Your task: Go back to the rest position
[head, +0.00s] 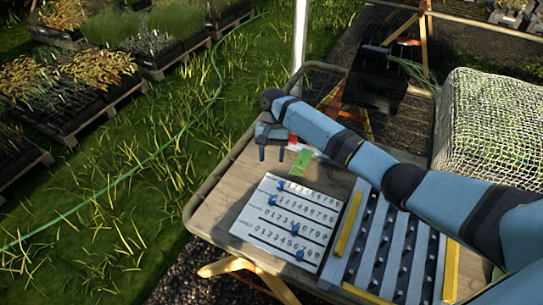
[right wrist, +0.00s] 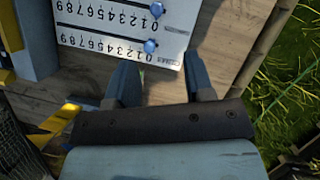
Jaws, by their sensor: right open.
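My right gripper (head: 272,152) is open and empty above the far left part of the wooden table (head: 215,194). Its two fingers also show apart in the right wrist view (right wrist: 160,80), with bare table and the edge of a white board between and beyond them. My blue right arm reaches in from the right over the table. The white number board (head: 247,222), with rows of digits and several blue pegs, lies just in front of the gripper, apart from it. My left gripper is not in view.
A blue-grey slotted rack (head: 383,237) with yellow side strips lies right of the board. A small green piece (head: 302,158) lies near the gripper.

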